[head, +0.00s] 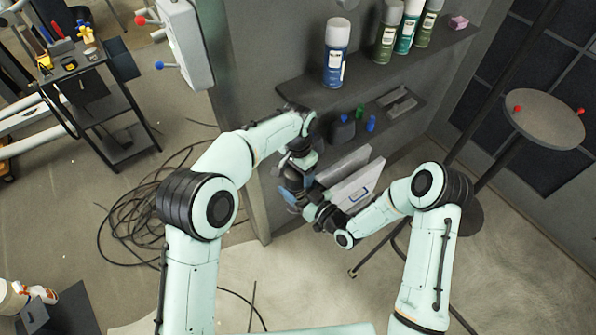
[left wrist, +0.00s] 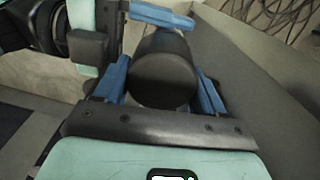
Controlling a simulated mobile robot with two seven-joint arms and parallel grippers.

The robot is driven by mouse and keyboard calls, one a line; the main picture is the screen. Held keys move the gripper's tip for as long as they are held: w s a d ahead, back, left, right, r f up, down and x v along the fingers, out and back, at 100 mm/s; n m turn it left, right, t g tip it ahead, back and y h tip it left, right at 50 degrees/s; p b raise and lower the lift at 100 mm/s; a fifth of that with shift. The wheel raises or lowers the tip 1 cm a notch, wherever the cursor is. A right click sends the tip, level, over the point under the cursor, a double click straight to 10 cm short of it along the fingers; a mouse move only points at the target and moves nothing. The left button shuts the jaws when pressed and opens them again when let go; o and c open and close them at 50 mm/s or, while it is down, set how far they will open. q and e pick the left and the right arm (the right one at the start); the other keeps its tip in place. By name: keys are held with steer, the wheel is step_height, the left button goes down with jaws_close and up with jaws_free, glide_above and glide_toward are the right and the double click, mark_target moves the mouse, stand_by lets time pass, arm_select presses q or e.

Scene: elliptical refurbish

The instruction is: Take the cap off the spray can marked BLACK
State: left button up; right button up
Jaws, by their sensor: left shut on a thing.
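My left gripper (head: 291,192) is below the shelves, close to my right gripper. In the left wrist view its blue fingers (left wrist: 165,92) are shut on the sides of a dark, rounded cylinder (left wrist: 165,80), which looks like the black spray can. Its label does not show, and I cannot tell cap from body. My right gripper (left wrist: 160,17) shows a blue finger just beyond the dark cylinder. I cannot tell whether it touches it or how far it is open. In the head view the wrists mostly hide the held thing.
The lower shelf holds small bottles (head: 342,128) and a grey tray (head: 401,103). A round stool (head: 543,120) stands right. Cables (head: 130,215) lie left.

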arm_select(q)
steer(key=shift+s+r, duration=0.1)
steer(key=shift+r, duration=0.05)
steer(key=shift+r, duration=0.95)
